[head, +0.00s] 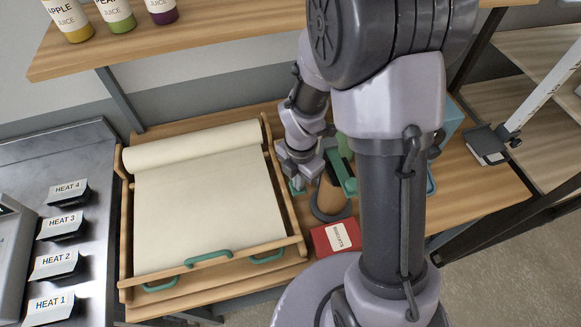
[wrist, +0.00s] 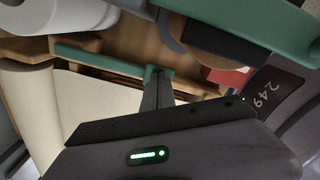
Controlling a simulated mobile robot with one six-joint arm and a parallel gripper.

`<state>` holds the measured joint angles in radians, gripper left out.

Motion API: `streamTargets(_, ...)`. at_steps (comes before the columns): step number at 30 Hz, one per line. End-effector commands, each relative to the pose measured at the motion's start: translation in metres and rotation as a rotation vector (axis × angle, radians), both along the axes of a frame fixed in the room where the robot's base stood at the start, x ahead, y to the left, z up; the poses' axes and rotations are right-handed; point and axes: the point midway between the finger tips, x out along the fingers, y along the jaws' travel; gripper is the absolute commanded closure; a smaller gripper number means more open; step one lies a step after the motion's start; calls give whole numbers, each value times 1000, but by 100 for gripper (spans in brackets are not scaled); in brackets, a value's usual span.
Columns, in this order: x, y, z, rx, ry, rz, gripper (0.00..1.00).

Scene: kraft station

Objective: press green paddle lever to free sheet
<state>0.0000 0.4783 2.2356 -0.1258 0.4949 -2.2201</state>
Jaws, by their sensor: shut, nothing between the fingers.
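A cream sheet (head: 205,215) runs from a paper roll (head: 190,147) across a wooden frame (head: 290,205). Green handle-like pieces (head: 208,257) sit along the frame's front bar; I cannot tell which green part is the paddle lever. My gripper (head: 297,187) is shut and empty, pointing down just right of the frame, with green at its tip. In the wrist view a thin green bar (wrist: 100,60) reaches toward the fingertips (wrist: 158,74); whether they touch is unclear.
A green tool (head: 341,174), a grey ring (head: 330,212) and a red box (head: 335,237) lie right of my gripper. The green tool appears large and close in the wrist view (wrist: 245,30). Juice bottles (head: 115,15) stand on a shelf (head: 200,40) above. Heat-labelled blocks (head: 62,228) are at left.

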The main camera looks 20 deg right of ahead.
Motion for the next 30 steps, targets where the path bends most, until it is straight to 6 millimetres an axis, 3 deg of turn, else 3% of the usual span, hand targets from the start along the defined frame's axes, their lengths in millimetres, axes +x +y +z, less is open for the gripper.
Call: streamTargets(30, 0, 0, -32, -1, 1, 0, 100)
